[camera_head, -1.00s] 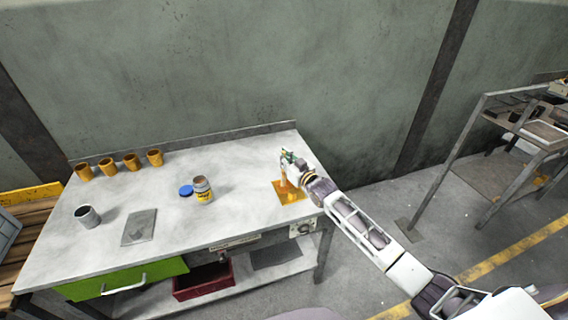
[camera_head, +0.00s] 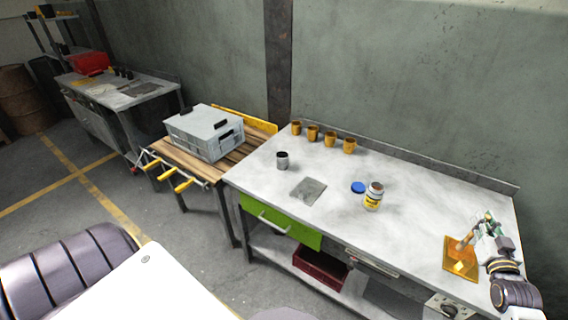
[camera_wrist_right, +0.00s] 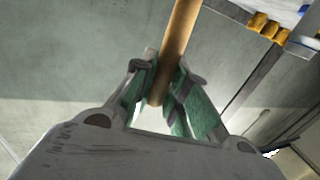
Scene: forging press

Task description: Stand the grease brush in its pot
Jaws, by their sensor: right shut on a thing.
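My right gripper (camera_head: 484,234) is shut on the grease brush (camera_head: 466,241) above the orange mat at the bench's right end. In the right wrist view the brush's wooden handle (camera_wrist_right: 181,38) sits between the green fingers (camera_wrist_right: 166,88). I cannot tell whether the brush's lower end touches the mat. A grey open pot (camera_head: 282,161) stands upright on the left of the bench, well away from the gripper. An open jar (camera_head: 374,197) with a yellow label stands mid-bench. My left gripper is out of view.
The grey bench (camera_head: 410,230) carries an orange mat (camera_head: 458,266), a blue lid (camera_head: 358,187), a dark plate (camera_head: 308,191) and several orange cups (camera_head: 330,139) along the back. A grey crate (camera_head: 207,133) sits on a slatted table to the left. The bench's middle is largely clear.

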